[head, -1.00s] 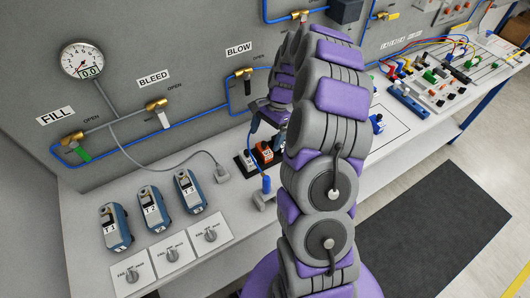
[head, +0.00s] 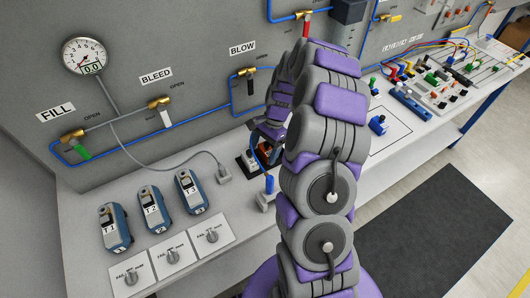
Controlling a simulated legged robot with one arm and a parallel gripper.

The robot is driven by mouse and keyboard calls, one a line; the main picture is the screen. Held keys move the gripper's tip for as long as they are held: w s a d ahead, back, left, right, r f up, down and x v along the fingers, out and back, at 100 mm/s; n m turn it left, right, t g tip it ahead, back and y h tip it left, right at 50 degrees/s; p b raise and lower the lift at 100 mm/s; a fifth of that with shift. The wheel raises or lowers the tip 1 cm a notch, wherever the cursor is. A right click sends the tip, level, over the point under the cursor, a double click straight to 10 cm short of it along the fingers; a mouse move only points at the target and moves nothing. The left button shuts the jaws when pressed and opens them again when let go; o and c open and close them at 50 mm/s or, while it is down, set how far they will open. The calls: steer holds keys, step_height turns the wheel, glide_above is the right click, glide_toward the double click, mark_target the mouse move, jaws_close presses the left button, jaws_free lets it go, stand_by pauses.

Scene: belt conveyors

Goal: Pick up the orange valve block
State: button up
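The orange valve block (head: 265,153) sits in a dark base on the bench, beside a white-topped block (head: 250,162). My arm hides part of it. My gripper (head: 268,141) is pointed down just above or at the orange block. Its fingertips are small and partly hidden, so I cannot tell whether they touch the block or how far apart they are. A blue hose arches down beside the gripper to a blue fitting (head: 268,184) on the bench.
Three blue testers (head: 154,212) and several knob cards (head: 173,256) lie at the front left. A wall panel with pipes and a gauge (head: 82,57) stands behind. A blue block (head: 377,124) lies on an outlined sheet (head: 395,137) to the right, beside a wired board (head: 440,90).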

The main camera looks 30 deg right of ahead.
steer(key=shift+d, duration=0.5)
steer(key=c, duration=0.6)
steer(key=shift+c, duration=1)
steer(key=shift+a, duration=0.15)
steer(key=shift+r, duration=0.1)
